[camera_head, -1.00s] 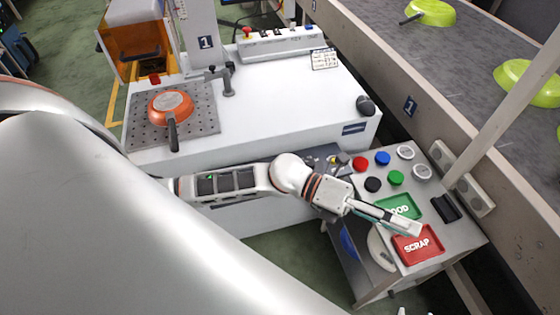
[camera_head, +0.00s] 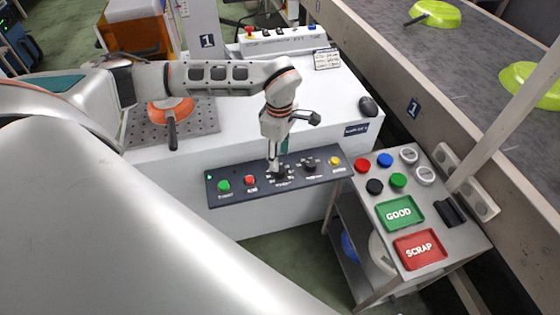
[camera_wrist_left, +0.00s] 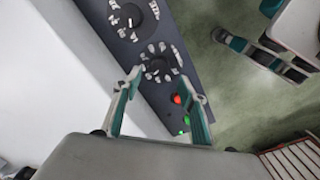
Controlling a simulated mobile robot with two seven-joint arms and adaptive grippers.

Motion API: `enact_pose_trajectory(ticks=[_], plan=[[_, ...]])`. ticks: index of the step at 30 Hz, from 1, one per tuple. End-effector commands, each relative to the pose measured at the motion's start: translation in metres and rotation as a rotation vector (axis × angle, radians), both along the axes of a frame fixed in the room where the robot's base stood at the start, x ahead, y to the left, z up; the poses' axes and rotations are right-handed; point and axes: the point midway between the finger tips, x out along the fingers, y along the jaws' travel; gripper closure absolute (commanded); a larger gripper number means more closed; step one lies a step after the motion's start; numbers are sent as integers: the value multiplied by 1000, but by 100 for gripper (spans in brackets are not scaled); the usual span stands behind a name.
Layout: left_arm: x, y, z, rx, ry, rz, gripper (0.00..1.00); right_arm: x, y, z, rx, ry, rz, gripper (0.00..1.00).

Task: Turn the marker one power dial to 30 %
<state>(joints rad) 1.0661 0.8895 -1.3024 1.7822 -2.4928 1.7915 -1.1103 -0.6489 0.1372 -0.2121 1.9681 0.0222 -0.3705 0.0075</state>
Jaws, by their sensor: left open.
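The dark control panel (camera_head: 232,196) is on the front of the white marker bench, with two black dials between coloured buttons. My left gripper (camera_head: 274,170) points down at the left dial, which it mostly covers in the head view. In the left wrist view, this dial (camera_wrist_left: 155,66), ringed by pale scale labels, is just beyond the open, empty fingers of the gripper (camera_wrist_left: 166,86). The other dial (camera_head: 309,163) is further right and also shows in the wrist view (camera_wrist_left: 127,17). The labels are too small to read, so I cannot tell which dial sets power. My right gripper is not in view.
A green button (camera_head: 223,185) and a red button (camera_head: 250,180) are left of the dials, a yellow button (camera_head: 334,160) right. A steel cart (camera_head: 440,238) with GOOD and SCRAP trays stands right, beside the conveyor.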

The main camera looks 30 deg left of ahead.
Motion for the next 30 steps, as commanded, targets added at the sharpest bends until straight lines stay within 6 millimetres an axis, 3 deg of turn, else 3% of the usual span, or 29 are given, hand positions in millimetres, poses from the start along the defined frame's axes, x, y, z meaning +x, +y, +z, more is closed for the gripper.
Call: enact_pose_trajectory(ticks=[3, 9, 21, 22, 26, 30], plan=[[-1, 0, -22, -1, 4, 2, 58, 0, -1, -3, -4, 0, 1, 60], [-1, -1, -47, -2, 3, 1, 58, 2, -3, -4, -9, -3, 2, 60], [0, -1, -55, -3, 0, 1, 58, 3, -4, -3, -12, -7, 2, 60], [0, -1, -55, -3, 0, 1, 61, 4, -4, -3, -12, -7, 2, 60], [0, -1, -55, -3, 0, 1, 94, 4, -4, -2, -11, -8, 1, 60], [0, -1, -55, -3, 0, 1, 96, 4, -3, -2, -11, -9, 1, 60]])
